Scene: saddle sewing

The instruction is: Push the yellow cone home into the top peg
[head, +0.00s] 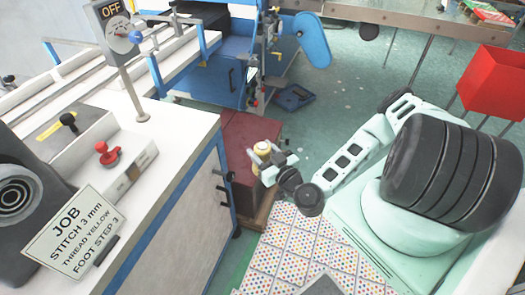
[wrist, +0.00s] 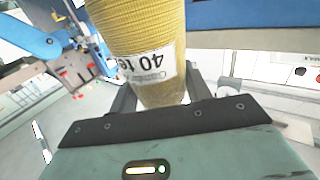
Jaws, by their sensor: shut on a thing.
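The yellow cone (head: 263,148) stands between the fingers of my gripper (head: 268,160), beyond the right end of the white-topped bench. In the wrist view the yellow cone (wrist: 140,45) is large and close, with a white label printed "40 te…" upside down. Its narrower end sits down between the dark fingers of my gripper (wrist: 160,95), which are shut on it. Short dark pegs stick out from the bench's blue end frame, the top peg (head: 224,173) above the others. The cone looks apart from these pegs in the head view; the wrist view does not show them clearly.
The white bench (head: 180,125) carries a red knob (head: 108,153) and a job card (head: 75,232) reading thread yellow. A dark red box (head: 245,150) stands behind my gripper. A dotted mat (head: 300,245) lies in front. A red bin (head: 493,80) is at right.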

